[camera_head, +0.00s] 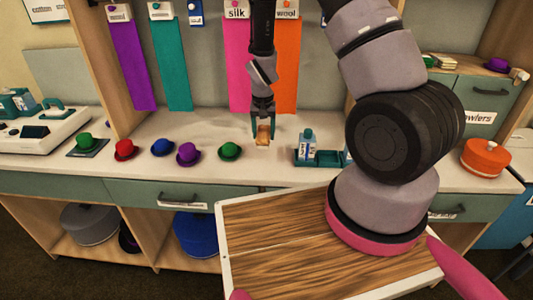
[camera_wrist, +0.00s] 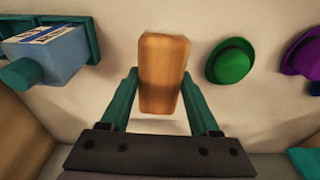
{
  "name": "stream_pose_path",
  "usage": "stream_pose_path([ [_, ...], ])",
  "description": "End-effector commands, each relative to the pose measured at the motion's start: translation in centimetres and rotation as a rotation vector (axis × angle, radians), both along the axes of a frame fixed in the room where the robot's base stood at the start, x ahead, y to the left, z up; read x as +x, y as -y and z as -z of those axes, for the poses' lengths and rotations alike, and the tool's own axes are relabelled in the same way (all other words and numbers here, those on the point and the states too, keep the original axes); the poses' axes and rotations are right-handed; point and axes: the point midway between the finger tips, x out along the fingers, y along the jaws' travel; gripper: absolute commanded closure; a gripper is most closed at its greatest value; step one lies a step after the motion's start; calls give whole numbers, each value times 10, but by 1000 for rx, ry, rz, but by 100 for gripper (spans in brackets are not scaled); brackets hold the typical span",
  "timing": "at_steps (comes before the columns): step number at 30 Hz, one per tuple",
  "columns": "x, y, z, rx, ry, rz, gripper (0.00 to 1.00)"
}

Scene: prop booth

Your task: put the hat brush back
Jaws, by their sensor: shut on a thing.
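My gripper (camera_head: 263,122) hangs over the counter in the middle of the head view. It is shut on a small orange-brown wooden block, which I take to be the hat brush (camera_head: 263,136). In the wrist view the brush (camera_wrist: 164,65) stands out between the two teal fingers (camera_wrist: 160,95). Its bristles are not visible. The brush seems to be just above the counter; I cannot tell whether it touches. A teal tray (camera_head: 325,158) lies to the right of the gripper, with a blue labelled bottle (camera_head: 307,141) at its left end. My arm hides the tray's right side.
A green hat (camera_head: 229,151) is close left of the brush, with purple (camera_head: 188,153), blue (camera_head: 162,146) and red (camera_head: 125,149) hats further left. Coloured cloth strips hang behind. Counter (camera_head: 270,168) between green hat and tray is clear. An orange hat box (camera_head: 485,157) stands right.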

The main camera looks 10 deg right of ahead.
Motion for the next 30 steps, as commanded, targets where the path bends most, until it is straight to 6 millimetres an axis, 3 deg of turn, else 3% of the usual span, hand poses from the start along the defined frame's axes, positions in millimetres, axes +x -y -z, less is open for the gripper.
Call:
stream_pose_path([
  [3, 0, 1, 21, 0, -2, -1, 90],
  [10, 0, 1, 39, 0, -1, -2, 90],
  [16, 0, 1, 68, -1, -2, -2, 90],
  [27, 0, 1, 73, 1, 0, -3, 90],
  [28, 1, 1, 74, 1, 0, -3, 34],
  [30, 1, 0, 73, 0, 1, -3, 8],
])
